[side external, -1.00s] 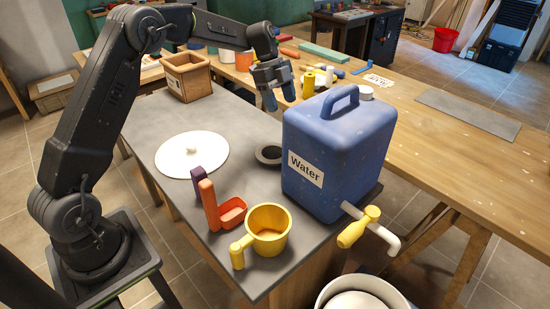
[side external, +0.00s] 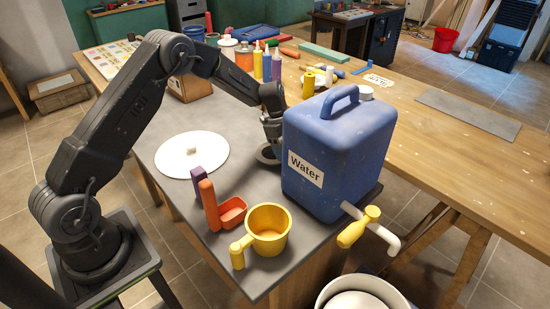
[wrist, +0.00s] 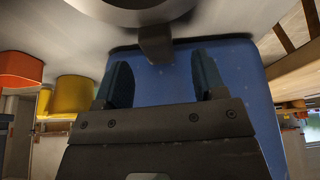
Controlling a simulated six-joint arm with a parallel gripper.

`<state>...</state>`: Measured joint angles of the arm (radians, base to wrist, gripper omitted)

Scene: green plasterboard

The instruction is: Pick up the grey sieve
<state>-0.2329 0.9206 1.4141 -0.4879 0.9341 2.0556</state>
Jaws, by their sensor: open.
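My gripper (side external: 274,140) is lowered beside the sieve, close to the container. In the wrist view my gripper (wrist: 160,68) is open, its two fingers on either side of the handle's line. Whether they touch it cannot be told. The arm hides part of the sieve in the side view.
A white disc with a knob (side external: 180,165) lies to the left. A purple block (side external: 198,178), a red scoop (side external: 232,209) and a yellow cup (side external: 268,243) stand at the front. The container stands tight on the right. A wooden box (side external: 190,86) and bottles stand behind.

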